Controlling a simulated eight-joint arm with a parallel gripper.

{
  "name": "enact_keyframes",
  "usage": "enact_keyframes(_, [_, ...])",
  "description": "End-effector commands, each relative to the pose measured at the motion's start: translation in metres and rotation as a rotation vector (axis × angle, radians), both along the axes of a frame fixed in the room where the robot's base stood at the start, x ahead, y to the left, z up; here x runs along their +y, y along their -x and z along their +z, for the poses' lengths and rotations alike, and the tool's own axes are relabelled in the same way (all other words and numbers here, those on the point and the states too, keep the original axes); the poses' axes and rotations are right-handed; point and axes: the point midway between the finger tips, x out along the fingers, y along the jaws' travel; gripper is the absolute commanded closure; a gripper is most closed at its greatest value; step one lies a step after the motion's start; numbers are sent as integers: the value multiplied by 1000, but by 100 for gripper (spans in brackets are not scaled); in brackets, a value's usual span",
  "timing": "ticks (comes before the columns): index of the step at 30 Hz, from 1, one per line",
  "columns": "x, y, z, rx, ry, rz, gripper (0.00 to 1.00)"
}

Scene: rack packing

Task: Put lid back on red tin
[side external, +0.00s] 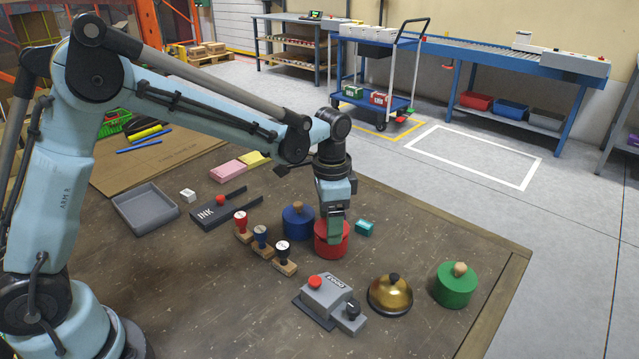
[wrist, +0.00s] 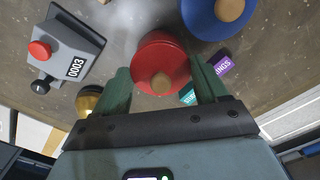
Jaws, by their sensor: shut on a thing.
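The red tin (side external: 331,248) stands on the table in the side view, right of the blue tin. Its red lid (wrist: 157,52) with a wooden knob (wrist: 161,83) shows in the wrist view. My gripper (side external: 333,228) is low over the red tin. The lid is over the tin. The fingers partly hide the rim, and I cannot tell whether the lid is fully seated.
Close by are a blue tin (side external: 298,222), a teal box (side external: 365,228), stamps (side external: 262,240), a numbering device with a red button (side external: 327,298), a brass bell (side external: 389,295) and a green tin (side external: 455,286). The front-left table area is clear.

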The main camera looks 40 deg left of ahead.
Motion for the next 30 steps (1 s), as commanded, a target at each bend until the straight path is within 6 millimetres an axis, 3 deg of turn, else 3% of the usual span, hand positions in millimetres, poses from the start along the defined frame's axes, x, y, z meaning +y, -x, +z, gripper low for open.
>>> enact_keyframes(12, [0,0,0,0,0,0,56])
enact_keyframes(13, [0,0,0,0,0,0,26])
enact_keyframes(18, [0,0,0,0,0,0,0])
enact_keyframes(30, [0,0,1,0,0,0,0])
